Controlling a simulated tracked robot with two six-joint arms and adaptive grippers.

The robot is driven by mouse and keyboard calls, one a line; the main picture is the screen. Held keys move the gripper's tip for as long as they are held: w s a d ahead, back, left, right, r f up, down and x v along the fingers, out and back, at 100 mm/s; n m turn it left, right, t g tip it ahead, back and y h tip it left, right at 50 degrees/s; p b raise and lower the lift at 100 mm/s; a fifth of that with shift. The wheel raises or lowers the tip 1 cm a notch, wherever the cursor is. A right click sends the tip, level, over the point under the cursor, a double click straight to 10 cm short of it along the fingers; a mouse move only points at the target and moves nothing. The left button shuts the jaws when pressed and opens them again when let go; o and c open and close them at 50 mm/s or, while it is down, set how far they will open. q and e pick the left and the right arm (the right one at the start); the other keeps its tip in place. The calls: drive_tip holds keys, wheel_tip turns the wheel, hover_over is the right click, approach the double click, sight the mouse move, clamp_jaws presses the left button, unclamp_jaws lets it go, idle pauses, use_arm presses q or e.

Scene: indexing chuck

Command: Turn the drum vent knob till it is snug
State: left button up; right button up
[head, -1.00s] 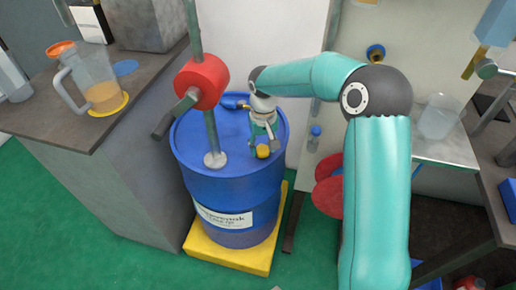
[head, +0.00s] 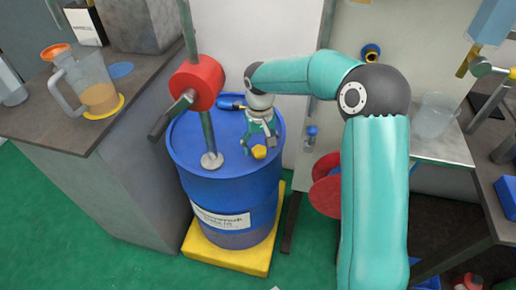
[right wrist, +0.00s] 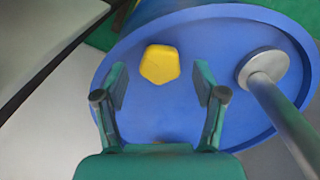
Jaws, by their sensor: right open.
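The blue drum (head: 228,190) stands upright on a yellow base. The yellow drum vent knob (head: 259,152) sits on its lid, towards the near right side. In the right wrist view the knob (right wrist: 160,64) shows as a rounded, many-sided yellow cap. My right gripper (head: 260,143) is over the lid at the knob. In the right wrist view its open fingers (right wrist: 160,85) stand either side of the line to the knob, with clear gaps to it. I cannot tell the height between the fingertips and the knob. My left gripper is not in view.
A pump with a red body (head: 197,83) and grey crank rises from the lid, left of my gripper, on a grey pipe. A blue-handled tool (head: 230,102) lies at the back of the lid. A counter with a jug (head: 92,85) is at left.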

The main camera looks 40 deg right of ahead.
sight(260, 150)
wheel_tip(260, 150, up, 11)
drive_tip(key=shift+f, duration=0.2)
idle(0.6)
